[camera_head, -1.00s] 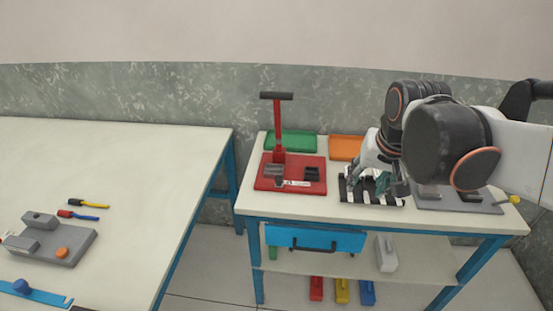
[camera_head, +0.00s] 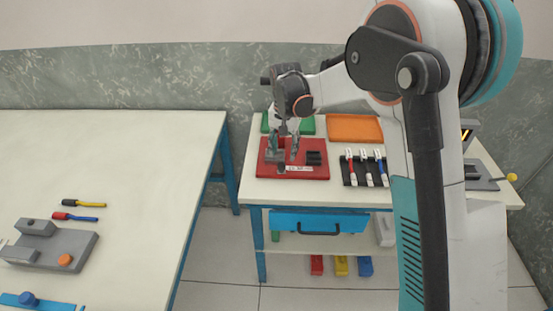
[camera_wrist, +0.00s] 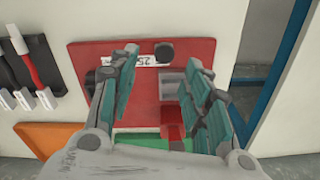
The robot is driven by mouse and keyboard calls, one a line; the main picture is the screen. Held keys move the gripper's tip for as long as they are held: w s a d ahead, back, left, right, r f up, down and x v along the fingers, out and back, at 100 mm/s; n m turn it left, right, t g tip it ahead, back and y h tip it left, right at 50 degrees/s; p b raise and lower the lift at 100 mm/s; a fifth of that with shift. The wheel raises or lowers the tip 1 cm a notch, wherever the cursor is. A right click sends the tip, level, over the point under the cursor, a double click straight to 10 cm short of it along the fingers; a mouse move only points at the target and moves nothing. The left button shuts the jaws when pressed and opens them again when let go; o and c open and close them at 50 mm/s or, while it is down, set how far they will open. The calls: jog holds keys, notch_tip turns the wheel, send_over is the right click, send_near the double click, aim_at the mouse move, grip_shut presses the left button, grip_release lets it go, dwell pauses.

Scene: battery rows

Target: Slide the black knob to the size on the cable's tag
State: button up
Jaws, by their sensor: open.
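The red press base (camera_head: 264,168) stands on the right table. In the wrist view, the round black knob (camera_wrist: 164,51) sits at the end of a white scale strip (camera_wrist: 143,60); one marking looks like 25, the others are unclear or hidden. The strip also shows in the head view (camera_head: 299,169). My gripper (camera_wrist: 158,60) is open and empty above the base, with the knob showing between its fingertips. Cables (camera_head: 350,165) with white tags lie in a black rack; their tags (camera_wrist: 46,99) are too small to read.
A grey block (camera_wrist: 172,83) and the red lever (camera_wrist: 172,124) lie between my fingers in the wrist view. A black block (camera_head: 314,158) is on the base's right. Green (camera_head: 307,125) and orange (camera_head: 354,128) trays stand behind. The left table has wide free room.

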aim_at(282, 164)
jog(key=shift+w+a+f, duration=0.2)
jog(key=shift+a+f, duration=0.15)
jog(key=shift+f, duration=0.15)
notch_tip(282, 164, down, 7)
jog(key=b, duration=0.2)
jog(key=shift+f+b, duration=0.15)
jog(key=shift+b, duration=0.25)
jog(key=shift+d, duration=0.1)
grip_shut()
